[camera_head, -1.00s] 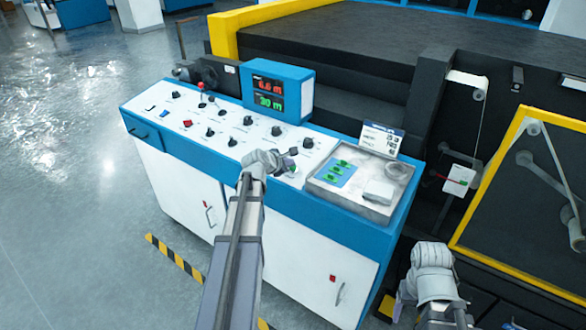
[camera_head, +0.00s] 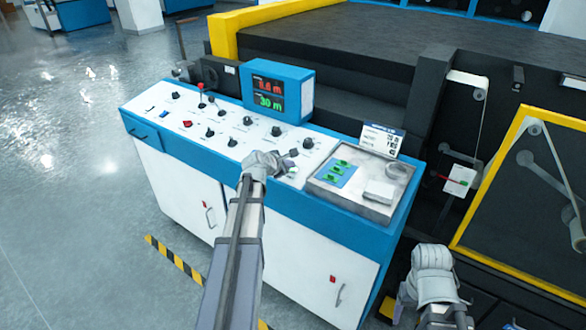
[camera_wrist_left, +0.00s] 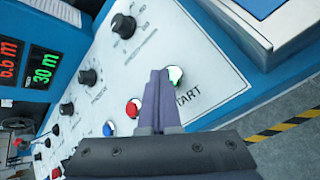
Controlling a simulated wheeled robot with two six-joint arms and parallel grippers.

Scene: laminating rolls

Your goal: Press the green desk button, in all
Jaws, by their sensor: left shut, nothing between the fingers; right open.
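The green button (camera_wrist_left: 175,76) sits on the white sloped panel beside the word START in the left wrist view. My left gripper (camera_wrist_left: 160,74) is shut and empty, with its fingertips right beside the button and covering part of it. I cannot tell whether they touch it. In the head view my left gripper (camera_head: 288,160) is over the right part of the desk panel (camera_head: 225,118), and the button is hidden there. My right gripper (camera_head: 402,302) is open, low in front of the machine, right of the desk; its fingers are hard to make out.
A red button (camera_wrist_left: 133,108) and a blue button (camera_wrist_left: 110,128) lie close to the green one. Black knobs (camera_head: 277,131) stand along the panel. A display box (camera_head: 295,85) stands behind it. A metal tray (camera_head: 345,205) with green-marked items is just right of my left gripper.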

